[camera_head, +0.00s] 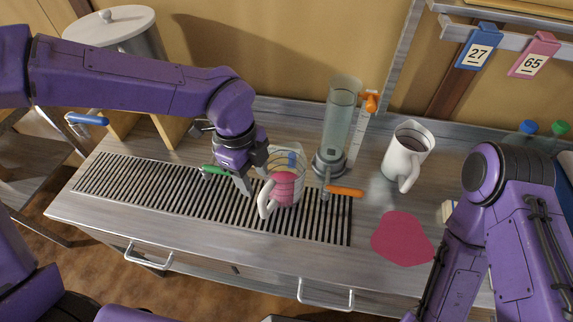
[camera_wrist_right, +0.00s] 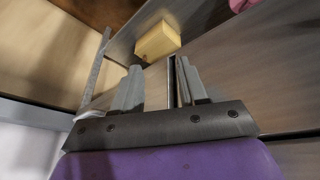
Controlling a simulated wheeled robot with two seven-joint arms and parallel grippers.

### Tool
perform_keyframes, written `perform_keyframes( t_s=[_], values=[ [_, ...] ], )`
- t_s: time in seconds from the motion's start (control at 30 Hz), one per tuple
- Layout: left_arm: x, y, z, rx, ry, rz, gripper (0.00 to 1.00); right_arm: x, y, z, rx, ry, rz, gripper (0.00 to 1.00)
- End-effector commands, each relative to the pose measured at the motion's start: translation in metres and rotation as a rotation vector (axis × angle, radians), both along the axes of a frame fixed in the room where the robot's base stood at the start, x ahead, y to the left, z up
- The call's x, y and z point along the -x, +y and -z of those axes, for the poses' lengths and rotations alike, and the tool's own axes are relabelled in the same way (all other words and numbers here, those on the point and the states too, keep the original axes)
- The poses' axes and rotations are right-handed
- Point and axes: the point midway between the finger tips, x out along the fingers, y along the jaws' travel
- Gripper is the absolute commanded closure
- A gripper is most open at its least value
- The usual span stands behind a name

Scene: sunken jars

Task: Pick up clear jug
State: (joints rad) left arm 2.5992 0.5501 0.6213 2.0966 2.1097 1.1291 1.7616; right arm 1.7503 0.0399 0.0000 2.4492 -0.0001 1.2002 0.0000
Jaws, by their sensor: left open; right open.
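The clear jug (camera_head: 296,160) stands on the slatted drain grille of the counter, with a pale handle at its lower left and pink showing in its lower part. My left gripper (camera_head: 255,178) points down at the jug's left side, open, with its fingers close to the wall. I cannot tell whether they touch it. My right gripper (camera_wrist_right: 157,88) is open with nothing between its fingers in the right wrist view. In the head view it is out of frame.
A tall clear cylinder (camera_head: 341,115) stands behind the jug, near an orange-handled tap (camera_head: 344,191). A white pitcher (camera_head: 402,161) with dark contents stands to the right. A red puddle-like patch (camera_head: 402,239) lies on the counter. A yellow block (camera_wrist_right: 157,42) lies beyond my right fingers.

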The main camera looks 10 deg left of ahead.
Motion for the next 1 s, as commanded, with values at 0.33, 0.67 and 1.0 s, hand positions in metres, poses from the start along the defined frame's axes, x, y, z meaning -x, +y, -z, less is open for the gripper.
perform_keyframes(
  t_s=[0.33,0.67,1.0],
  values=[
    [0.003,-0.011,0.05,-0.003,0.003,0.011,0.49,0.001,0.0,-0.008,0.0,0.002,0.001,0.57],
    [0.012,-0.019,0.099,-0.004,0.004,0.008,0.49,0.0,0.0,-0.023,0.0,0.001,0.0,0.57],
    [0.012,-0.019,0.103,-0.001,0.001,0.005,0.78,0.0,0.0,-0.022,0.0,0.001,0.0,0.57]
  ],
)
